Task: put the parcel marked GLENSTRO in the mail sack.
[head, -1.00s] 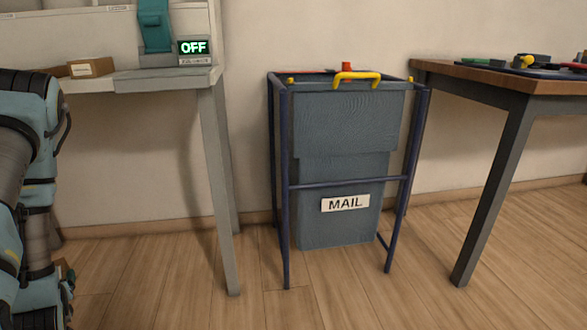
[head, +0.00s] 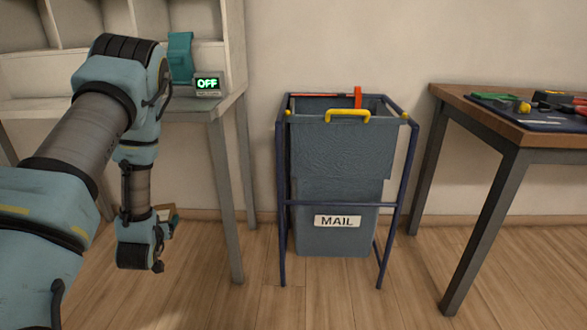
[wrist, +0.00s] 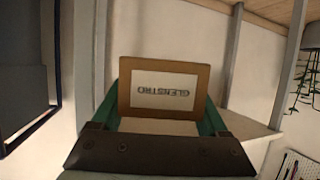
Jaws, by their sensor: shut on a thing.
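The parcel marked GLENSTRO is a brown box (wrist: 124,92) with a white label, upside down in the wrist view. It sits between the green fingers of my gripper (wrist: 160,110), which is shut on it. In the head view my gripper (head: 168,222) hangs low at left, beside the grey desk's legs and left of the sack; the parcel is mostly hidden there. The mail sack (head: 340,160) is grey-blue, marked MAIL, with a yellow front handle, and hangs in a dark blue frame. The gripper is apart from the sack, below its rim.
A red bar (head: 357,97) shows at the sack's top. The grey desk (head: 222,104) with an OFF display (head: 208,84) stands at left. A wooden table (head: 480,115) with tools stands at right. Open floor lies in front of the sack.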

